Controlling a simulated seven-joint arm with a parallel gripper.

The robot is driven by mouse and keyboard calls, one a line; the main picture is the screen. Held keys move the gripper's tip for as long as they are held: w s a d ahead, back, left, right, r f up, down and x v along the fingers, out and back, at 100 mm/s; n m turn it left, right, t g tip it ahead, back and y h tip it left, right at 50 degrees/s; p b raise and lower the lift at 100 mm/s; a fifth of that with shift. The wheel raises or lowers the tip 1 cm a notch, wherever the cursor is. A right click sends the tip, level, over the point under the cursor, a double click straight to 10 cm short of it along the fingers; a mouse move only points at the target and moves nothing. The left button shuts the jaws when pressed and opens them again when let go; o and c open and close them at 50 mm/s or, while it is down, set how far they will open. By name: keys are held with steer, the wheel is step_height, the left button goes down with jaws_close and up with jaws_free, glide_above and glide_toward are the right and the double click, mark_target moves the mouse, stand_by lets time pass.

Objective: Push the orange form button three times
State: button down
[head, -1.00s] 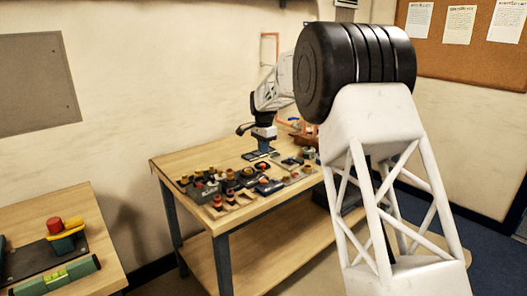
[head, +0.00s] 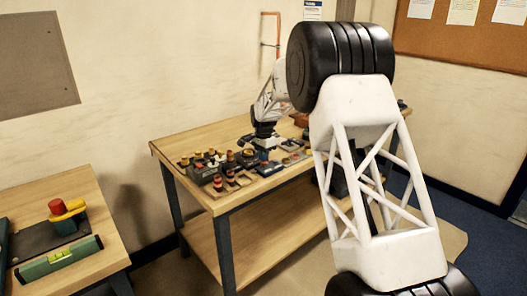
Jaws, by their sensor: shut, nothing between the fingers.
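Several small buttons and switches with red, orange and yellow tops stand on the wooden table (head: 185,146). A red-orange topped one (head: 217,182) stands near the front edge, and a grey box (head: 203,173) with a button is just left of it. They are too small here to tell which is the orange form button. My gripper (head: 267,150) is small and dark in the head view, pointing down at the back right of this group. It is shut and empty. Whether its tips touch anything cannot be told.
My arm's large links cover the right part of the table. A second table (head: 95,273) at lower left carries a red and yellow piece (head: 66,209) and a green level (head: 60,257). A lower shelf (head: 265,235) lies under the main table.

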steer(key=shift+f, duration=0.15)
steer(key=shift+f, duration=1.05)
step_height(320, 180, up, 14)
steer(key=shift+r, duration=0.25)
stand_by(0.4)
stand_by(0.5)
steer(key=shift+w+a+r, duration=0.1)
steer(key=shift+r, duration=0.75)
steer(key=shift+f, duration=0.15)
